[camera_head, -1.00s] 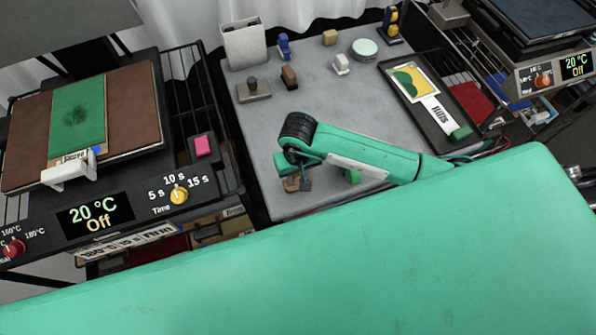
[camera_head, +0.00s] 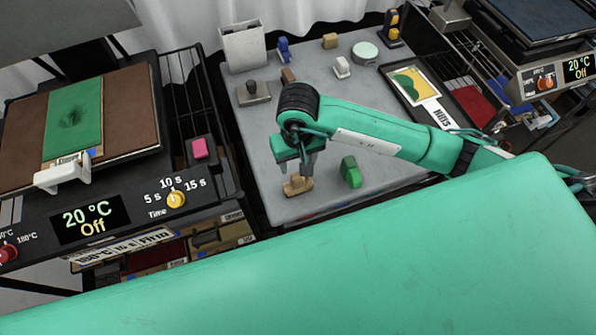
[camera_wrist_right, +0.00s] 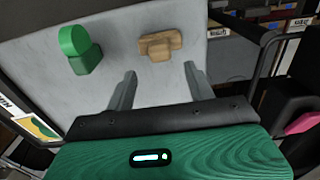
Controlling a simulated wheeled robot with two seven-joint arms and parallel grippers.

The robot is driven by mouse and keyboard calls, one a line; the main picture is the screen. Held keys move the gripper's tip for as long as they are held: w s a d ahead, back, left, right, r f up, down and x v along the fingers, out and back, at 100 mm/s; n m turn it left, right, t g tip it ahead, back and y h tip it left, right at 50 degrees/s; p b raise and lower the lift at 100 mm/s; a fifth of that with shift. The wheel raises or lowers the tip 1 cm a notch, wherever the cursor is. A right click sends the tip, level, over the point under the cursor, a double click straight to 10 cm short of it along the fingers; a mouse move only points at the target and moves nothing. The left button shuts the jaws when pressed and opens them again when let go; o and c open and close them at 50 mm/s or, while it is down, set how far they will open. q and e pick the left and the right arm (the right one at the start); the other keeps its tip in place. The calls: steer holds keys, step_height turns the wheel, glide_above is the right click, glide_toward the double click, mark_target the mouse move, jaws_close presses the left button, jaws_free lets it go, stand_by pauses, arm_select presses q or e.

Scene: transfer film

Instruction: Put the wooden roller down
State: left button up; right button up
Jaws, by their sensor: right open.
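The wooden roller (camera_head: 298,186) lies on the grey tabletop (camera_head: 330,208) near its front edge. It also shows in the right wrist view (camera_wrist_right: 158,46), resting on the surface beyond the fingertips. My right gripper (camera_head: 301,172) is open and empty just above the roller in the head view. In the right wrist view its two fingers (camera_wrist_right: 160,72) are spread wide, with the roller ahead of the gap and apart from them. My left gripper is not in view.
A green block (camera_head: 350,172) stands right of the roller. A press with a green sheet (camera_head: 75,118) is at left, with a pink block (camera_head: 200,147) beside it. A black tray (camera_head: 440,110) lies at right. Several small items stand along the table's back.

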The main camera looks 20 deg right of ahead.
steer(key=shift+r+b, duration=0.35)
steer(key=shift+r, duration=1.55)
